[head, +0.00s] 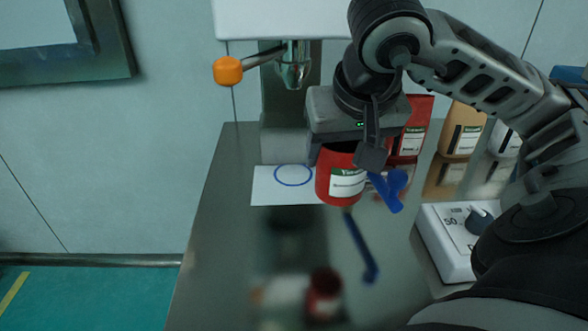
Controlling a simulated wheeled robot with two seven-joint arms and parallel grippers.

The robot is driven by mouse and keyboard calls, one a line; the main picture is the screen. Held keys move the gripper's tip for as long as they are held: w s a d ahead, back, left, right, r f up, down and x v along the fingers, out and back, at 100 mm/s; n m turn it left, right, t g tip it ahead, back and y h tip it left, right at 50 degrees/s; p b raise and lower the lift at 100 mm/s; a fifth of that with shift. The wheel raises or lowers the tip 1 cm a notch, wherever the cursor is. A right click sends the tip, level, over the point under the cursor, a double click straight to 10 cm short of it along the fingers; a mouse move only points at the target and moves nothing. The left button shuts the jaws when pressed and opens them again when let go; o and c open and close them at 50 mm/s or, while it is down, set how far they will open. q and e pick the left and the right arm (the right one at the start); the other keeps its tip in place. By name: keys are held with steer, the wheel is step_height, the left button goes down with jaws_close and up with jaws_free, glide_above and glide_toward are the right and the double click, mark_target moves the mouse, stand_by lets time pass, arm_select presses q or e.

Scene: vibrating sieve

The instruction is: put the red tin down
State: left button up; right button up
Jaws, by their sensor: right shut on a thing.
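The red tin (338,181) with a white and green label is upright in my right gripper (345,150). The gripper is shut on its upper part. The tin covers the right end of a white sheet (268,197) on the table, just right of the blue circle (293,175) drawn on it. I cannot tell whether its base touches the surface. A dark finger hides part of the tin's top. My left gripper is not in view.
The metal table (215,235) holds red (416,125) and tan (464,128) bags at the back right, and a white device with a dial (447,240). A blue tool (390,187) lies close right of the tin. An orange knob (228,70) sticks out above the table. The front left is clear.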

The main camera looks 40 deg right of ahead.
steer(key=shift+w+d+f, duration=0.35)
steer(key=shift+w+f, duration=1.6)
steer(key=shift+f, duration=0.05)
steer(key=shift+w+d+f, duration=0.35)
steer(key=shift+w+f, duration=1.6)
steer(key=shift+f, duration=0.1)
steer(key=shift+w+d+f, duration=0.35)
steer(key=shift+w+f, duration=1.6)
steer(key=shift+f, duration=0.05)
steer(key=shift+f, duration=0.2)
steer(key=o, duration=1)
steer(key=shift+r, duration=0.2)
